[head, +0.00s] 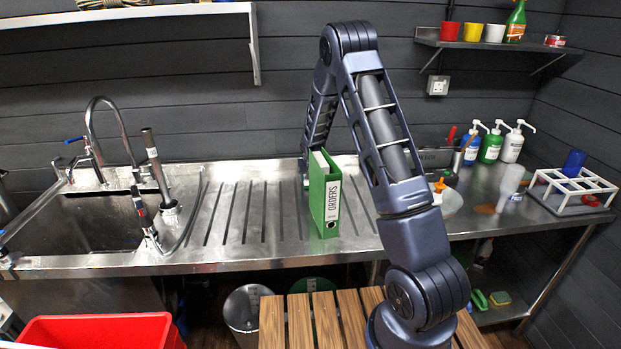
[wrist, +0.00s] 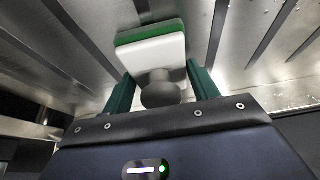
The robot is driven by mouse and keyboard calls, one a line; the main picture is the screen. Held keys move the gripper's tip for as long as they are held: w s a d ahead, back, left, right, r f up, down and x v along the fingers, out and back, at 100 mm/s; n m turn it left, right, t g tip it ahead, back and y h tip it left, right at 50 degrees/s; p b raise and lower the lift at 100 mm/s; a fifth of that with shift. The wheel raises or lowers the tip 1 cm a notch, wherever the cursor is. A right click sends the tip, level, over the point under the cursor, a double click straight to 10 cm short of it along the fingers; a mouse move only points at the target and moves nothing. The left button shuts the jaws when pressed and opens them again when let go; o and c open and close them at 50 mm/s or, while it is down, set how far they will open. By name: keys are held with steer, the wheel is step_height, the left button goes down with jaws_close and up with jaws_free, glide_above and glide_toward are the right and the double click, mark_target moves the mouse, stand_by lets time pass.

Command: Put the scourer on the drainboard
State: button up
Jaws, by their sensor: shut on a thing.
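The scourer (wrist: 152,52), a white block with a green pad on its far side and a dark grey knob, shows in the wrist view. My gripper (wrist: 158,76) is shut on it, with a dark green finger at each side. The grooved metal drainboard (head: 252,226) is right of the sink in the head view. Its grooves (wrist: 243,45) also show behind the scourer in the wrist view. In the head view my gripper is behind the green binder, and the scourer is hidden. I cannot tell whether the scourer touches the drainboard.
A green binder (head: 324,195) labelled ORDERS stands upright on the drainboard in front of my gripper. The sink (head: 85,230) and tap (head: 110,130) are at the left. Pump bottles (head: 490,145) and a white rack (head: 575,190) stand right. The drainboard left of the binder is clear.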

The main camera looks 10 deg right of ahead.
steer(key=o, duration=1)
steer(key=shift+v, duration=3.85)
steer(key=shift+w, duration=0.1)
